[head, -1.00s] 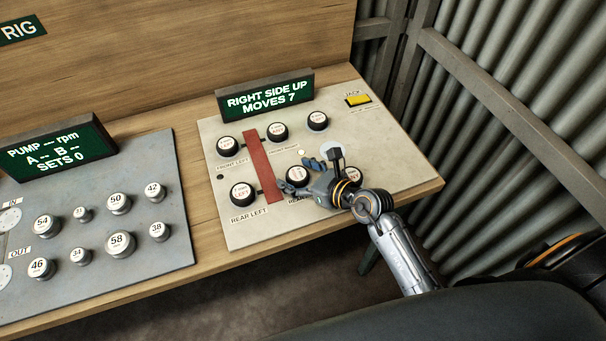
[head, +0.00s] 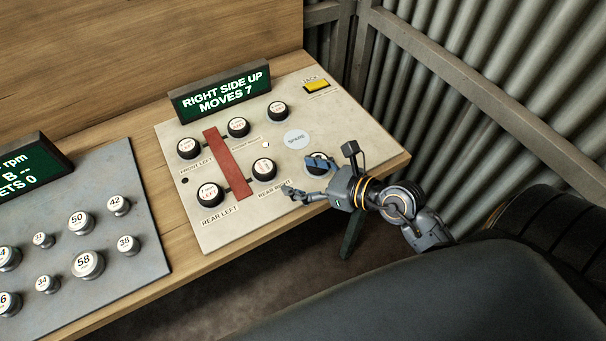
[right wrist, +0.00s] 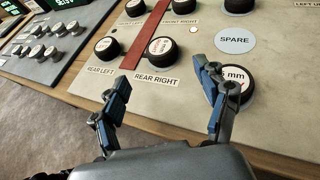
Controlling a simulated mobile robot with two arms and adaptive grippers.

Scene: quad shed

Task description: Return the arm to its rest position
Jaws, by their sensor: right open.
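My right gripper (head: 303,178) is open and empty. It is over the front right part of the pale panel (head: 222,231), and its arm comes in from the lower right. In the right wrist view the two blue-padded fingers (right wrist: 166,112) are spread wide apart. A black knob marked in mm (right wrist: 236,84) shows just beyond the right finger, partly hidden by it. The rear right knob (right wrist: 160,51) stands beyond the gap between the fingers. My left gripper does not show.
The panel holds several black knobs, a red bar (head: 229,168), a SPARE disc (head: 297,140) and a yellow button (head: 316,85). A display (head: 219,94) reads RIGHT SIDE UP, MOVES 7. A grey board (head: 120,258) with weights lies left. A corrugated wall (head: 480,80) stands right.

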